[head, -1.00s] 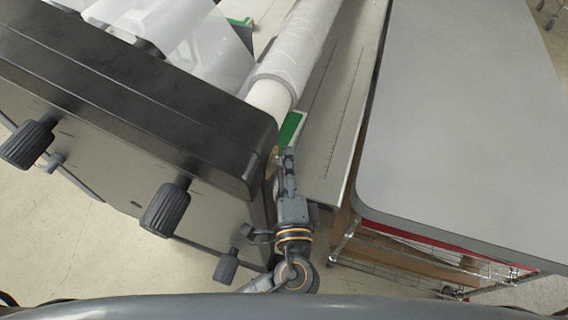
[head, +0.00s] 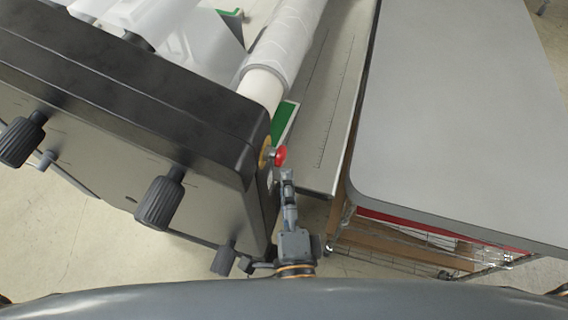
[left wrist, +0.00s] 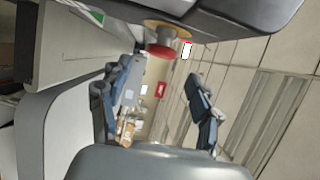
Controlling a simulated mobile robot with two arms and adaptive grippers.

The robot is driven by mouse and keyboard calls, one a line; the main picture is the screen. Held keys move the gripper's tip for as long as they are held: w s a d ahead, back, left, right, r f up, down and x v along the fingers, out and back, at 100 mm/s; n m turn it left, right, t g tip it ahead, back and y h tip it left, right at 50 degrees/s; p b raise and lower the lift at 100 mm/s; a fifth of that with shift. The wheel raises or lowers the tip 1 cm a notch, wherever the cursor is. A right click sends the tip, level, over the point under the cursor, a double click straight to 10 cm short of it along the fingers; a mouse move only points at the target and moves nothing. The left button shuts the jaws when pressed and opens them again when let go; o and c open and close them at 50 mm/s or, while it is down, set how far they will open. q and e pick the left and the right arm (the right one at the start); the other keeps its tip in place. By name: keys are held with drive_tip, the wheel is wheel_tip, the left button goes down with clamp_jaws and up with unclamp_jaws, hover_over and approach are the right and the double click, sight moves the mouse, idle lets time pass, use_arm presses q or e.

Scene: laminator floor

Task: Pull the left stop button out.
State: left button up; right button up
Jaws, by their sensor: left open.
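The red stop button (head: 281,156) stands out from a yellow ring on the end face of the black laminator (head: 150,105). In the left wrist view the button (left wrist: 161,51) is at the top, with the yellow ring above it. My left gripper (head: 287,174) is just below the button in the head view, apart from it and empty. In the left wrist view its two fingers (left wrist: 158,92) are spread wide, with the button beyond and above the gap. My right gripper is not in view.
A grey-topped table (head: 455,110) stands close on the right, over a wire shelf. Black knobs (head: 160,200) stick out of the laminator's near side. A white film roll (head: 285,50) lies behind the button. The gap between laminator and table is narrow.

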use_arm(q)
drive_tip(key=shift+s+d, duration=0.15)
drive_tip(key=shift+s, duration=2.05)
